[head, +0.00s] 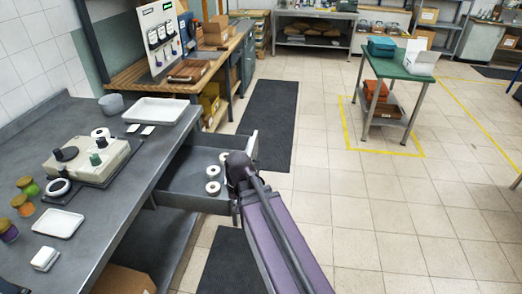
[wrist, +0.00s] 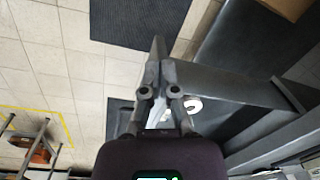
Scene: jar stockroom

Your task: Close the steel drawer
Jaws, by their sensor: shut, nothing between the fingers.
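The steel drawer (head: 190,185) stands pulled out from under the grey workbench in the head view. Several white rolls (head: 212,188) lie in it. My arm crosses the drawer's outer end in the head view and hides part of it and most of my gripper. In the wrist view my gripper (wrist: 157,50) is shut, with its fingers together and nothing held. The grey drawer wall (wrist: 220,85) lies right beside the fingers there, with a white roll showing behind it. I cannot tell whether fingers and drawer touch.
The workbench top (head: 130,185) carries a scale-like device (head: 92,160), trays and jars. A dark floor mat (head: 268,120) lies beyond the drawer. A green-topped table (head: 400,65) stands at the back right. The tiled floor right of the drawer is clear.

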